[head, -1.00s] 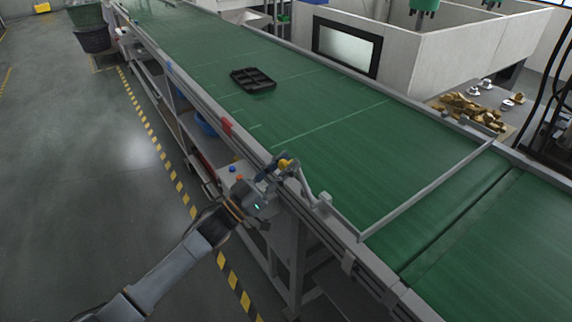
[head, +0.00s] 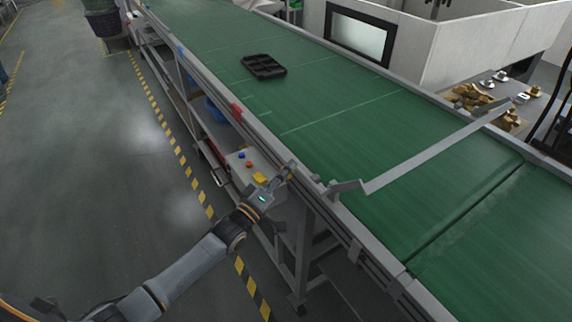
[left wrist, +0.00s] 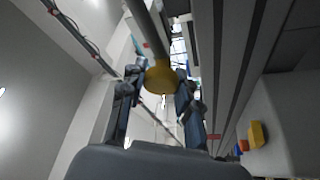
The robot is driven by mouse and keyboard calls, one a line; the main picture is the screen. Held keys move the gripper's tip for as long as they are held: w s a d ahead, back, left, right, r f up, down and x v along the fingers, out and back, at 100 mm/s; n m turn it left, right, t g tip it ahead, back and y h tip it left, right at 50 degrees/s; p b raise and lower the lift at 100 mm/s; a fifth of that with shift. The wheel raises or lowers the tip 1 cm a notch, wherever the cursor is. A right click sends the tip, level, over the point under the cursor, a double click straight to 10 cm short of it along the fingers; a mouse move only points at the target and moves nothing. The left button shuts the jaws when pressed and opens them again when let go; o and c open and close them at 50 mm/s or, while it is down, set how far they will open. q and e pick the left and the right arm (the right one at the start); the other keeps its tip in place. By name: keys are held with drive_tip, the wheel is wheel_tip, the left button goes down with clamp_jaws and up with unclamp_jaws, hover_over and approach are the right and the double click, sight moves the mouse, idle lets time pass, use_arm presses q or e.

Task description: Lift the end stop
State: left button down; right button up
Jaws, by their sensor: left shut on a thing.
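The end stop (head: 430,155) is a long grey bar that spans the green conveyor belt, tilted up off the belt, its far end above the far rail. Its lever runs from the near rail toward my left gripper (head: 288,173). In the left wrist view, a yellow knob (left wrist: 162,78) at the end of a grey rod sits between the fingers of my left gripper (left wrist: 160,92), which is shut on it. The knob is hidden in the head view. My right gripper is in neither view.
A black divided tray (head: 264,66) lies on the conveyor belt (head: 330,95). Below the near rail is a panel with a yellow box (head: 260,178) and red and blue buttons. A side table holds several brown parts.

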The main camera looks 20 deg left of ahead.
use_arm(q)
drive_tip(key=shift+d+f+n+y, duration=0.1)
drive_tip(key=shift+f+n+y, duration=0.2)
drive_tip(key=shift+f+n, duration=0.55)
drive_tip(key=shift+s+f, duration=0.1)
drive_tip(key=c, duration=1)
unclamp_jaws()
drive_tip(key=shift+o, duration=0.2)
drive_tip(key=v, duration=1.2)
drive_tip(key=shift+r, duration=0.25)
